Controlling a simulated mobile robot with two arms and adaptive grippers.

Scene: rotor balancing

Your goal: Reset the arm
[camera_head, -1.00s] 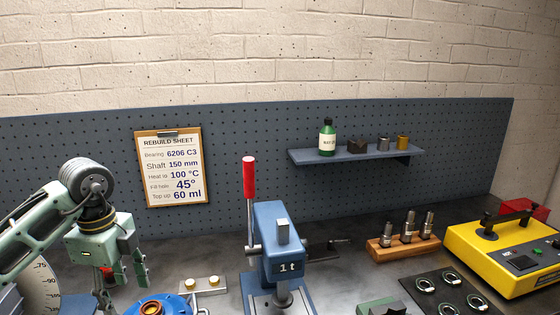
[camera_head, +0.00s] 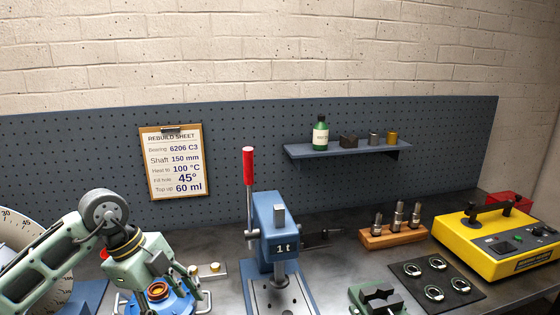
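My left arm comes in from the left and its green gripper (camera_head: 172,282) is tilted down to the right, over a blue round part (camera_head: 180,304) with a copper-coloured ring (camera_head: 157,291) on top. One finger shows along the right side of the gripper; the other is not clearly visible, so I cannot tell how far apart they are or whether they touch the part. My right arm and gripper are out of view.
A blue press (camera_head: 272,235) with a red-handled lever (camera_head: 248,166) stands right of the gripper. A dial (camera_head: 22,232) is behind my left arm. Farther right are a green vise (camera_head: 365,298), a black mat with rings (camera_head: 462,285), a wooden block (camera_head: 388,238) and a yellow unit (camera_head: 470,240).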

